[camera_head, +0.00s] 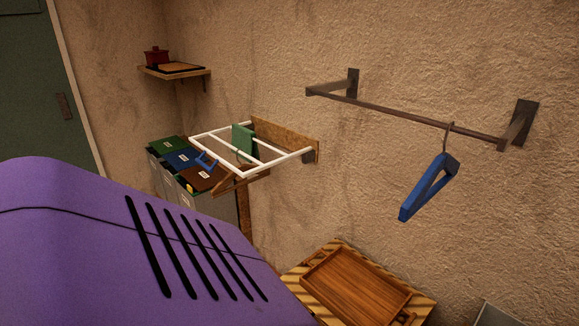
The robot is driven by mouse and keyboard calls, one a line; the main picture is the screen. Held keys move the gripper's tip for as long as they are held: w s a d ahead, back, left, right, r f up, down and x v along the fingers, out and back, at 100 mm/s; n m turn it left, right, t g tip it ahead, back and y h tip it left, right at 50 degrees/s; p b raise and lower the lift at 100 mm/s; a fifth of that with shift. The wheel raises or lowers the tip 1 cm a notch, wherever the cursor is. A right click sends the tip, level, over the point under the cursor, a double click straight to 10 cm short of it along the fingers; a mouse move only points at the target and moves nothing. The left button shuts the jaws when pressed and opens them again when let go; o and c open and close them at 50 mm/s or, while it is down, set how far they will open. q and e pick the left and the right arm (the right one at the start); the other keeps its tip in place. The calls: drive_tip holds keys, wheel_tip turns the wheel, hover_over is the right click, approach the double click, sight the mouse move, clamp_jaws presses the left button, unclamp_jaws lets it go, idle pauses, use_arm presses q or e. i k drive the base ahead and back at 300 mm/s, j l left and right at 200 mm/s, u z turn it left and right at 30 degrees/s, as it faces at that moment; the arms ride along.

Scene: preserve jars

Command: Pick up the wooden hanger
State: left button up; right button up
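Neither of my grippers is in view, and nothing is seen touching the hanger.
A white drying rack (287,157) with a green cloth (243,143) juts from the wall. Lidded bins (170,143) stand below left. A wooden tray (352,290) lies at the bottom right. A shelf (190,73) holds a red pot (156,57). A purple surface blocks the lower left.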

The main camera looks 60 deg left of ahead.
sight(220, 189)
drive_tip(key=u, duration=2.35)
